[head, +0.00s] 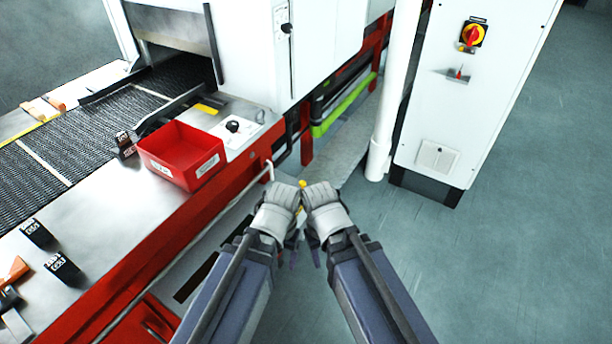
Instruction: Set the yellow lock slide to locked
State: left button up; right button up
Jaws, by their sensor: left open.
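A red rotary switch on a yellow plate (473,34) sits high on the front of the white cabinet (440,115) at the right. A small yellow piece (461,48) shows at the lower left of this switch, beside a red spot. It looks like the yellow lock slide, but it is too small to read its position. My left gripper (282,196) is open, in the lower middle, well apart from the cabinet. My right gripper (323,196) is close beside it, also away from the switch; its fingers are not clear enough to judge.
A small red-tipped lever (459,73) is below the switch. A white post (396,90) stands along the cabinet's left edge. At the left are the mesh belt (95,125), a red bin (165,172) and a railed machine side. The floor (520,240) at the right is clear.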

aim_at(302, 184)
jog(key=i+u, duration=0.25)
jog(key=u, duration=0.2)
jog(key=i+l+u, duration=0.2)
jog(key=u, duration=0.25)
jog(key=i, duration=0.05)
